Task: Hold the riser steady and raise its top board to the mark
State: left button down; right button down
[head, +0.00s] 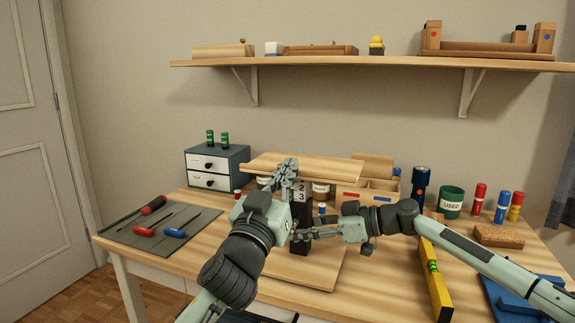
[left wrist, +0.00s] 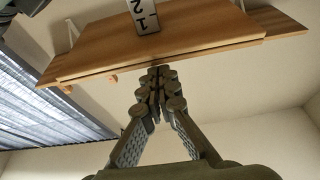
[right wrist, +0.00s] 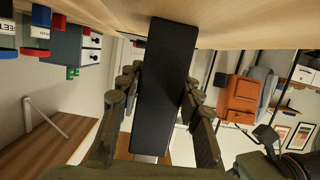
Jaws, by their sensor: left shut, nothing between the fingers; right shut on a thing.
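My left gripper (head: 287,168) is shut and empty at the top board's near edge. In the left wrist view its fingertips (left wrist: 158,76) are just below the board (left wrist: 150,48); I cannot tell if they touch. The board looks roughly level.
A tool mat (head: 185,216) with screwdrivers lies left, and a small drawer unit (head: 216,168) behind it. A yellow level (head: 434,280), a green cup (head: 452,201), a dark blue flashlight (head: 420,187) and several markers crowd the right. A wall shelf (head: 360,62) hangs above.

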pick_arm(q)
jog(key=shift+f, duration=0.65)
